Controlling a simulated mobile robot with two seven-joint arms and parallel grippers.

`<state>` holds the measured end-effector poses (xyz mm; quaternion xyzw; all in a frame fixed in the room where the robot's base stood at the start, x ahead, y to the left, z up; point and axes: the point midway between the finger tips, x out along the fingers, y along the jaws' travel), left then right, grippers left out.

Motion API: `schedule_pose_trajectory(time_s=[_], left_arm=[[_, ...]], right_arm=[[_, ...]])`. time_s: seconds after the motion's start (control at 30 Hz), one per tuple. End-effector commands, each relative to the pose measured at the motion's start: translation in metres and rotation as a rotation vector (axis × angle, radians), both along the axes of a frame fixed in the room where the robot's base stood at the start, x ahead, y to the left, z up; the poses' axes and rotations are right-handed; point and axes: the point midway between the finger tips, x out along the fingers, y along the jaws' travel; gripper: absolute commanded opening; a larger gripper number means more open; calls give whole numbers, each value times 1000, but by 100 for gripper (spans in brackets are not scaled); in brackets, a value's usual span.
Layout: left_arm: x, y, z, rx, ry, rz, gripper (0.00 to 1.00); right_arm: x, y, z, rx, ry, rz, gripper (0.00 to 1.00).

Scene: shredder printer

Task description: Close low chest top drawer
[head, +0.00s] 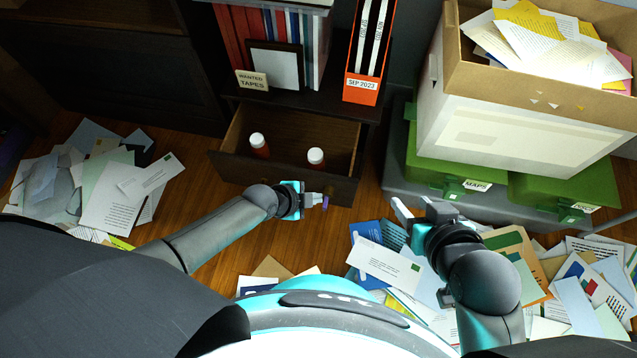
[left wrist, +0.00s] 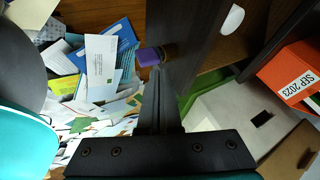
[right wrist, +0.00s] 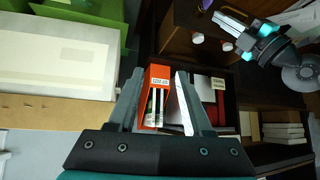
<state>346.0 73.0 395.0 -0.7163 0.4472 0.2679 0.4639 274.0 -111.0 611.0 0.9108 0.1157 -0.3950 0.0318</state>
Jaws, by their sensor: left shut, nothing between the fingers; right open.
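The chest's top drawer (head: 280,176) stands pulled out, with two white-capped bottles (head: 316,158) (head: 259,145) inside. Its dark front board also shows in the left wrist view (left wrist: 172,25). My left gripper (head: 325,200) is shut and empty at the drawer front, beside a small brown and purple knob-like piece (left wrist: 156,54). I cannot tell whether they touch. My right gripper (head: 402,212) is open and empty, to the right of the drawer and apart from it. The right wrist view shows its spread fingers (right wrist: 158,85) and the white-capped bottles (right wrist: 227,46).
An orange binder (head: 366,55), books and a frame (head: 275,68) stand on the chest. Green boxes (head: 455,165) and a cardboard box (head: 520,110) of papers stand at right. Loose papers (head: 110,190) cover the floor on both sides.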

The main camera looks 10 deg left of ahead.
Motion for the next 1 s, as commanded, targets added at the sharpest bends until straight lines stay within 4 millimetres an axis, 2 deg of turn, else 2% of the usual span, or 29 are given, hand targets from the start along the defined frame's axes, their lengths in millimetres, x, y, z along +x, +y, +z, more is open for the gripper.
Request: schedule_pose_trajectory(time_s=[0.5,1.0], left_arm=[[31,-2,-3,0,0,2,0],[41,-2,-2,1,-1,1,0]], right_arm=[[16,34,3,131,-247,33,50],[19,43,9,177,-332,37,50]])
